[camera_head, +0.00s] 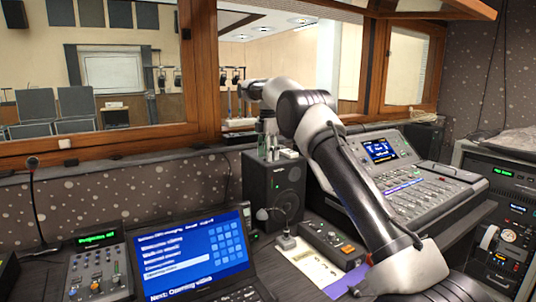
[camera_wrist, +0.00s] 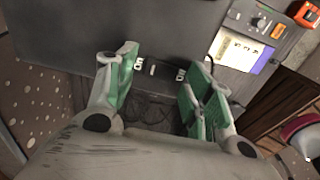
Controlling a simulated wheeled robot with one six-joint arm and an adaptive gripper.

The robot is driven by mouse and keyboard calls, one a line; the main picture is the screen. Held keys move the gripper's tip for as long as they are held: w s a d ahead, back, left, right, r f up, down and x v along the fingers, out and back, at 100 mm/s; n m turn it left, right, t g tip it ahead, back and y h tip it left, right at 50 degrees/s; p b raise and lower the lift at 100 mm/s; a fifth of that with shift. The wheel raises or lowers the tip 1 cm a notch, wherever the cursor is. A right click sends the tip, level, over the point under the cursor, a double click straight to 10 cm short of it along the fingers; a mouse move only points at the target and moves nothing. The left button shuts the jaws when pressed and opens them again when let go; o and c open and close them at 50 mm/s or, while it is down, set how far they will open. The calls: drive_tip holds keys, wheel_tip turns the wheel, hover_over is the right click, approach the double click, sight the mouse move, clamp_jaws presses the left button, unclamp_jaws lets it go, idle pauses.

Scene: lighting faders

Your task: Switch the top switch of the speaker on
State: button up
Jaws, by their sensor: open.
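The speaker (camera_head: 273,192) is a black box standing against the wall below the window sill, left of the mixing desk. My gripper (camera_head: 268,146) hangs over its top and covers part of it in the head view. In the wrist view a dark grey surface of the speaker (camera_wrist: 75,38) lies below the gripper. It carries white "On"-like labels (camera_wrist: 139,63) with a small pale mark, seemingly the switch (camera_wrist: 152,69), between them. My gripper (camera_wrist: 158,78), with green finger pads, is open, its fingers on either side of these labels. The switch's position is too small to tell.
A mixing desk (camera_head: 415,185) stands to the right. A small control box (camera_head: 332,243) with an orange button and a gooseneck lamp (camera_head: 285,238) are in front of the speaker. A laptop (camera_head: 195,255) is at the front left. A wooden window frame (camera_head: 204,75) rises behind.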

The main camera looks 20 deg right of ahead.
drive_tip(key=shift+s+t, duration=0.15)
drive_tip(key=shift+t, duration=0.25)
drive_tip(key=shift+s, duration=0.1)
wheel_tip(320, 180, up, 8)
drive_tip(key=s+d+r+m, duration=0.2)
drive_tip(key=s+r+m, duration=0.1)
drive_tip(key=s, duration=0.5)
drive_tip(key=s+d+r+m+t, duration=0.1)
drive_tip(key=s+d+r+m, duration=0.1)
drive_tip(key=s, duration=0.5)
drive_tip(key=s+d+r+m+t, duration=0.1)
drive_tip(key=s+r+m, duration=0.3)
drive_tip(key=s, duration=0.4)
drive_tip(key=shift+s+d+m, duration=0.35)
drive_tip(key=shift+d+m, duration=0.15)
drive_tip(key=shift+d, duration=0.05)
